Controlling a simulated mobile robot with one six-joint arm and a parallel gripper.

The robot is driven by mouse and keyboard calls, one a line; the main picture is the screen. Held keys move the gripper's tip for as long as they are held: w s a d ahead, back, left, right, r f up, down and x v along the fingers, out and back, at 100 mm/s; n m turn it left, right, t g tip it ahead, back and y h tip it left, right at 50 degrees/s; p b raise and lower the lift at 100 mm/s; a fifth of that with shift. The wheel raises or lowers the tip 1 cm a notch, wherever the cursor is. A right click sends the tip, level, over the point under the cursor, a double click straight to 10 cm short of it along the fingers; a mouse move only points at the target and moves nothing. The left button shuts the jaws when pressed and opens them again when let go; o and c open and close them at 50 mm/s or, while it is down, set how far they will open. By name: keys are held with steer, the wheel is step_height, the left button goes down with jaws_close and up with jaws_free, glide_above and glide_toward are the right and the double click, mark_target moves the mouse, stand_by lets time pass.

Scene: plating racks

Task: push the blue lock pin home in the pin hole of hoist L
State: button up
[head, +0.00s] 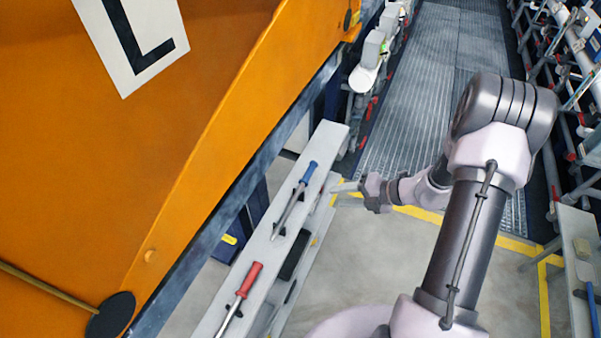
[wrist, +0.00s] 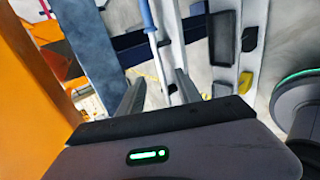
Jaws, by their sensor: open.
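The blue lock pin (head: 296,198) has a blue handle and a grey metal shaft. It lies on dark holders on the narrow grey shelf (head: 334,138). Its blue handle (wrist: 147,14) and shaft also show in the wrist view, beyond my fingers. Hoist L (head: 210,90) is the large orange body at the left, with a white plate marked L (head: 130,40). I cannot make out its pin hole for certain. My gripper (head: 343,187) is just right of the shelf, apart from the pin. In the wrist view my gripper (wrist: 160,76) is open and empty.
A red-handled pin (head: 240,296) lies on the same shelf, nearer me. A dark disc (head: 112,315) with a rod sits at the hoist's lower edge. Racks line the far right.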

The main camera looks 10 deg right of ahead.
steer(key=b, duration=0.3)
glide_toward(297, 198)
step_height(297, 198, down, 3)
steer(key=a, duration=0.2)
steer(key=w+a+b, duration=0.1)
steer(key=w+a+f, duration=0.1)
steer(key=w, duration=0.1)
steer(key=w+a+f+b, duration=0.1)
steer(key=a, duration=0.1)
steer(key=shift+w+f+b, duration=0.2)
steer(key=shift+f+b, duration=0.05)
steer(key=shift+b, duration=0.05)
steer(key=shift+r, duration=0.2)
steer(key=shift+c, duration=0.7)
jaws_close()
